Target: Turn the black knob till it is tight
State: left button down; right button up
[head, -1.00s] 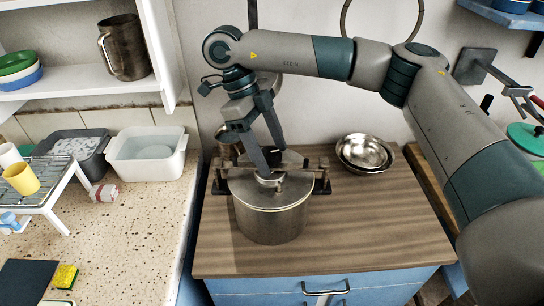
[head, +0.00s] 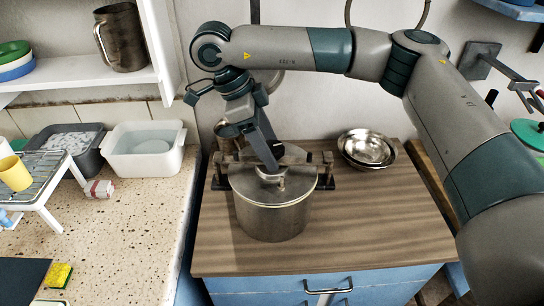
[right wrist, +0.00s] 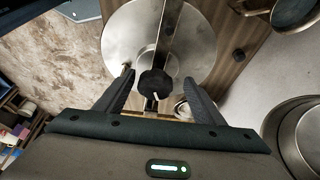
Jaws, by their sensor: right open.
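The black knob (right wrist: 155,84) shows in the right wrist view, round with a white mark, on a metal bar (right wrist: 168,38) across the lid of a steel pot. The pot (head: 270,218) stands on the wooden top in the head view, held in a clamp frame (head: 327,172). My right gripper (right wrist: 158,80) is open, pointing down, with one finger on each side of the knob and gaps between. In the head view my right gripper (head: 272,160) is over the lid and largely hides the knob. My left gripper is not in view.
Steel bowls (head: 366,148) stand right of the pot on the wooden top (head: 380,225). A white basin (head: 145,150) and a wire rack (head: 40,178) are on the speckled counter at the left. The front of the wooden top is clear.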

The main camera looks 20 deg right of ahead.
jog(key=n+t+b, duration=0.1)
jog(key=n+b, duration=0.2)
jog(key=n, duration=0.1)
jog(key=n+t+b, duration=0.2)
jog(key=n+b, duration=0.1)
jog(key=n, duration=0.2)
jog(key=shift+f+t, duration=0.15)
jog(key=shift+t, duration=0.15)
jog(key=shift+n+y, duration=0.3)
jog(key=shift+n, duration=0.2)
jog(key=shift+r+n+t, duration=0.2)
jog(key=shift+n+t, duration=0.1)
jog(key=shift+n, duration=0.2)
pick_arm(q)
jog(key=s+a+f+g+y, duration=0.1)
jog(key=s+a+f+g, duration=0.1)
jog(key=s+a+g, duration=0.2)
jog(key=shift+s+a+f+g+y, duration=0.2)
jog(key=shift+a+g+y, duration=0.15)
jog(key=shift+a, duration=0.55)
pick_arm(e)
jog(key=shift+s, duration=0.1)
jog(key=c, duration=0.8)
pick_arm(q)
jog(key=shift+b, duration=0.3)
